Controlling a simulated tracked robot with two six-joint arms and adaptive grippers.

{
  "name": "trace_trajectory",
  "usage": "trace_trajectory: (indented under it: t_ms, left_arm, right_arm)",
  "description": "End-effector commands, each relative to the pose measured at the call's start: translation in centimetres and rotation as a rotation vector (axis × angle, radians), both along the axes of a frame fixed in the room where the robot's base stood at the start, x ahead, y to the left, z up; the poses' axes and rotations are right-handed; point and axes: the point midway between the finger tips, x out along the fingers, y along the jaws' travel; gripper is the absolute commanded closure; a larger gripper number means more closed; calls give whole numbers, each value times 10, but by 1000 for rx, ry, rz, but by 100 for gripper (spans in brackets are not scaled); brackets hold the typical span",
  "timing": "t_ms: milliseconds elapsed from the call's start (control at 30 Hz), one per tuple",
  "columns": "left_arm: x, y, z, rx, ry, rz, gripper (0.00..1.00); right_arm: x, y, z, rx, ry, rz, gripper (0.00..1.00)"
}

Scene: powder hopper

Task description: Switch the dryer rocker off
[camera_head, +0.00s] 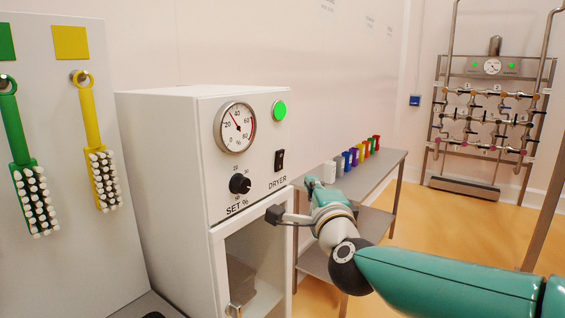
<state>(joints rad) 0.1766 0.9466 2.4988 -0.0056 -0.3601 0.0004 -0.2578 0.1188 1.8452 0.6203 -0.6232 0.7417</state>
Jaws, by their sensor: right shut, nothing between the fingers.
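The dryer is a white cabinet (165,150) left of centre, with its front panel facing right. The black dryer rocker (279,160) sits on that panel above the word DRYER. A round green lamp (280,110) above it is lit. A dial gauge (235,127) and a black SET % knob (240,184) are to its left. My right gripper (272,214) is shut and empty, in front of the panel's lower edge, below the rocker and apart from it. My left gripper is not in view.
A glazed door (257,265) is below the panel. Green (22,165) and yellow (97,150) brushes hang on a board at left. A steel table (375,172) with several coloured items stands behind my right arm. A pipe rack (490,120) is at the back right.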

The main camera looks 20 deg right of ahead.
Motion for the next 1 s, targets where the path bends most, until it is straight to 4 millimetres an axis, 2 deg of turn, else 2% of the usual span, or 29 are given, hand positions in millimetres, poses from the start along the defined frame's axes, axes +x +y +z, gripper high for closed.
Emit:
trace_trajectory:
  t_ms: [233,367,567,867,1000]
  left_arm:
    - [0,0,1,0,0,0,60]
    - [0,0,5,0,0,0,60]
    - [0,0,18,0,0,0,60]
    - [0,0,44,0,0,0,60]
    - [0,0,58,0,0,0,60]
  right_arm:
    - [2,0,-1,-4,3,1,100]
    - [11,-1,1,-5,4,0,100]
    - [42,-5,4,-6,6,0,100]
    - [103,-12,10,-5,6,1,100]
    - [119,4,13,-6,5,6,100]
